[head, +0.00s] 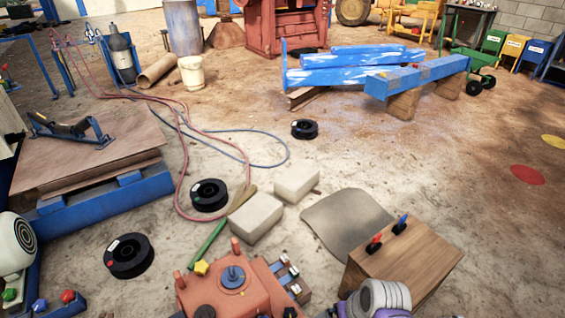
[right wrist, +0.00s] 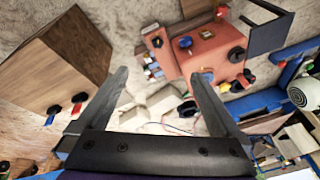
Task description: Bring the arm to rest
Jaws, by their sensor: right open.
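My right gripper (right wrist: 160,76) shows in the right wrist view with its two dark fingers spread wide apart. Nothing is between the fingers. Past them lie the floor, pale blocks and an orange-red machine housing (right wrist: 205,50). In the head view a grey and purple part of my right arm (head: 378,298) shows at the bottom edge, in front of a wooden box (head: 415,262). The right fingers are hidden in that view. My left gripper is not in view.
The orange-red housing (head: 230,290) with knobs stands low in the centre. Two pale blocks (head: 256,218), black spools (head: 129,256) and hoses lie on the floor. A blue bench with a wooden top (head: 85,160) is at left. Blue beams (head: 350,75) lie behind. Floor at right is mostly clear.

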